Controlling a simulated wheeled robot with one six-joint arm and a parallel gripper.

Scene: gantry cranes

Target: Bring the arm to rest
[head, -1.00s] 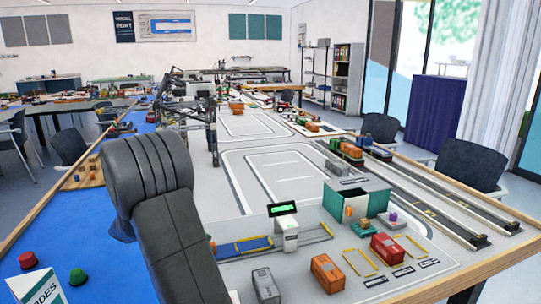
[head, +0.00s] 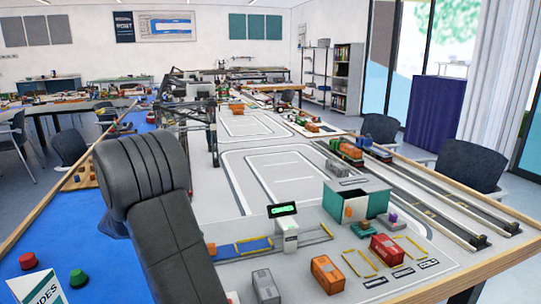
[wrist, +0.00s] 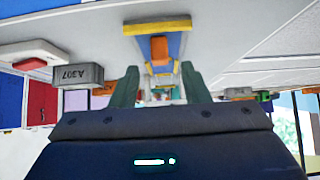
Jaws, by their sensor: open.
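My arm (head: 165,225) stands bent in the left foreground of the head view, a thick dark grey link over the table's near left part. My gripper is hidden from the head view. In the wrist view, which looks upside down, my gripper (wrist: 160,67) shows two green fingers spread apart. Nothing is held between them. An orange block (wrist: 159,50) on a blue strip shows beyond the gap, apart from the fingers.
A grey container (head: 265,287), an orange container (head: 327,273) and a red container (head: 387,249) stand on the near table. A small display post (head: 286,232) and an open green box (head: 356,200) stand behind them. Red and green buttons (head: 78,278) lie at left.

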